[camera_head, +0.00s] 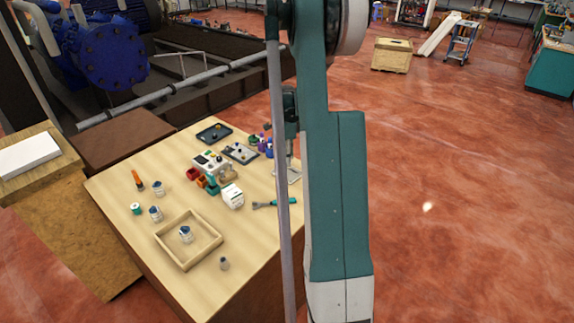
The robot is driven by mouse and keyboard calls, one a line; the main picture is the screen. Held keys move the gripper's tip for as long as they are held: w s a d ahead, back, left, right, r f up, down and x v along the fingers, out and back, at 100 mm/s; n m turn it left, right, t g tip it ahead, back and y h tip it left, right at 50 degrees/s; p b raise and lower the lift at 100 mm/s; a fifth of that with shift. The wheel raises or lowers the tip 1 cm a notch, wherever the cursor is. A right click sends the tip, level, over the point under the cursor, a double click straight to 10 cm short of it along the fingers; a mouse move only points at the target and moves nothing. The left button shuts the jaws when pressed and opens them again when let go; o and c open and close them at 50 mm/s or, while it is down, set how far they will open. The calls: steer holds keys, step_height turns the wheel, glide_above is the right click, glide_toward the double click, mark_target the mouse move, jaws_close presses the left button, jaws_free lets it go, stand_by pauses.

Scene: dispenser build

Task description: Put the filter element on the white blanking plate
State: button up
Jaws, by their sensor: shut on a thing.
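My gripper (290,150) points down at the right edge of the table, partly hidden by my arm. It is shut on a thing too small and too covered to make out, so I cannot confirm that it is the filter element. Below it is a flat whitish plate (295,177), likely the white blanking plate, partly covered by my arm. I cannot tell whether the held thing touches the plate.
The wooden table (115,185) holds a square wooden tray (162,243), several blue-and-white canisters (156,213), a white block (232,196), a teal-handled tool (265,204) and dark trays (213,133).

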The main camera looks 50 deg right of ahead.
steer(key=shift+f, duration=1.85)
steer(key=shift+f, duration=0.15)
steer(key=o, duration=0.9)
step_height(320, 180, up, 12)
steer(key=shift+r, duration=0.15)
